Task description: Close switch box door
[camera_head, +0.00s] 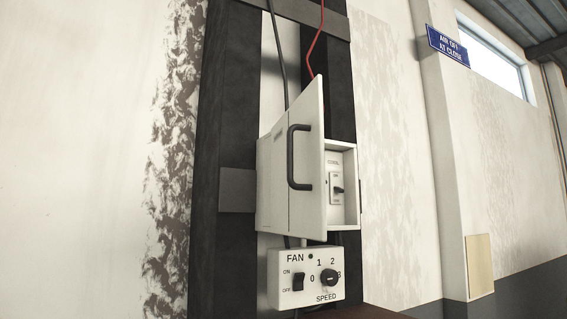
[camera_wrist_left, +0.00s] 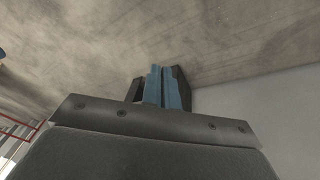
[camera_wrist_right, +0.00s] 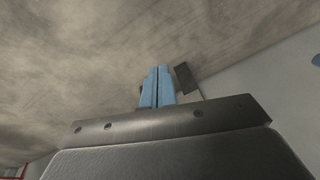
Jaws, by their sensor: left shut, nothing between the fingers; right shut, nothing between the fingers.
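The switch box (camera_head: 351,180) is a white wall box on dark upright beams in the middle of the head view. Its white door (camera_head: 313,160) stands open, swung out to the left, with a black bar handle (camera_head: 291,157) on its face. Part of the inside shows to the right of the door, with a small switch (camera_head: 337,188). My left gripper (camera_wrist_left: 164,88) shows only in the left wrist view, its blue fingers together and empty. My right gripper (camera_wrist_right: 157,86) shows only in the right wrist view, also shut and empty. Neither is near the door in view.
A white fan control box (camera_head: 305,278) with a rocker switch and a speed knob hangs just below the switch box. A dark cable and a red cable (camera_head: 316,45) run down from above. A blue sign (camera_head: 447,46) is at upper right. Space before the door looks clear.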

